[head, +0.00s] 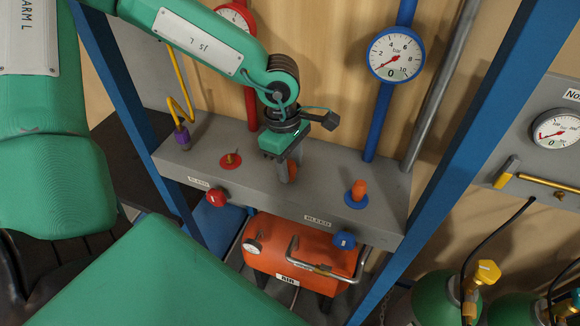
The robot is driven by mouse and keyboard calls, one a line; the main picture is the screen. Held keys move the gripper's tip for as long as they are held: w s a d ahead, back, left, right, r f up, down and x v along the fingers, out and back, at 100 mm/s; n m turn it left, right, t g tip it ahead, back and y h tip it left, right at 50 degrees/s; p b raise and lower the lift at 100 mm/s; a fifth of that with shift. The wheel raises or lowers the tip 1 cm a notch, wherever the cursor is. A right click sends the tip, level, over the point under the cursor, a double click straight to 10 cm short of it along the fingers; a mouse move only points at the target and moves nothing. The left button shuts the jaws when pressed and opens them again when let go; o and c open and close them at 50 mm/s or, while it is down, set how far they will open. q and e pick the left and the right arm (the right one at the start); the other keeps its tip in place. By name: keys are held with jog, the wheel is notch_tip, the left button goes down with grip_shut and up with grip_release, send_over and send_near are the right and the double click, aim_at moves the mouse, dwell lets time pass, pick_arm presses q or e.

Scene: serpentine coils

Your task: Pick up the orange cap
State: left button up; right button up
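My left gripper (289,176) points down over the middle of the grey ledge, its fingers at an orange cap (292,171). One finger partly hides this cap; I cannot tell whether the fingers press on it or whether it rests on the ledge. A second orange piece, like a cap (359,188), stands upright on a blue ring to the right, apart from the gripper. A red ring with a bare brass fitting (231,159) lies to the left. My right gripper is not in view.
The grey ledge (330,180) carries a red knob (216,197) and a blue knob (344,239) on its front. Red and blue pipes with gauges (395,54) rise behind. Blue posts (480,125) flank it. An orange tank (300,255) sits below.

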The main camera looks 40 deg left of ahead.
pick_arm(q)
jog(key=c, duration=0.7)
jog(key=shift+o, duration=0.2)
jog(key=shift+r, duration=0.1)
grip_shut()
